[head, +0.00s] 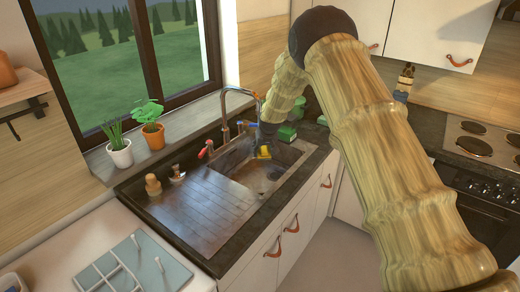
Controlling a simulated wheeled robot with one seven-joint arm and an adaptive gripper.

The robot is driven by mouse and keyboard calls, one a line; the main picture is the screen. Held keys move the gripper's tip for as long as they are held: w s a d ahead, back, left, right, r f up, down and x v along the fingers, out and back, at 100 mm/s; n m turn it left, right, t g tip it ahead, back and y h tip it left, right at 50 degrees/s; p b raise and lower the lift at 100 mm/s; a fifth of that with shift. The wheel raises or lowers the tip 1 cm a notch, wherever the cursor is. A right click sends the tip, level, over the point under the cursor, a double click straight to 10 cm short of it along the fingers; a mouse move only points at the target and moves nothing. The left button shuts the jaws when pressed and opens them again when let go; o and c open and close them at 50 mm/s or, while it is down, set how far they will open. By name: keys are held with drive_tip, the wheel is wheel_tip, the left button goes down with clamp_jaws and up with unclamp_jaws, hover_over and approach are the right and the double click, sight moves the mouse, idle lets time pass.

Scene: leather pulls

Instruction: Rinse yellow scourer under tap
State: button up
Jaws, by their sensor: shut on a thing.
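The yellow scourer (264,152) shows as a small yellow patch at the tip of my gripper (263,147). My gripper is shut on it and holds it over the sink basin (275,181), near its back left side. The tap (226,110) has a tall curved neck and stands behind the basin, with its spout close to my gripper. A red handle (206,148) sits at its left. The fingers are small and partly dark, so their exact hold on the scourer is hard to make out. I cannot tell whether water is running.
A wooden-topped bottle (153,184) stands on the drainer's left. Two potted plants (152,129) line the window sill. The drainboard (203,208) is mostly clear.

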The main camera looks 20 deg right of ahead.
drive_tip(key=shift+s+a+r+p, duration=0.1)
drive_tip(key=shift+s+a+p, duration=0.1)
drive_tip(key=shift+s, duration=1.55)
drive_tip(key=shift+s+a+p, duration=0.1)
drive_tip(key=shift+s+p, duration=0.1)
drive_tip(key=shift+s, duration=1.5)
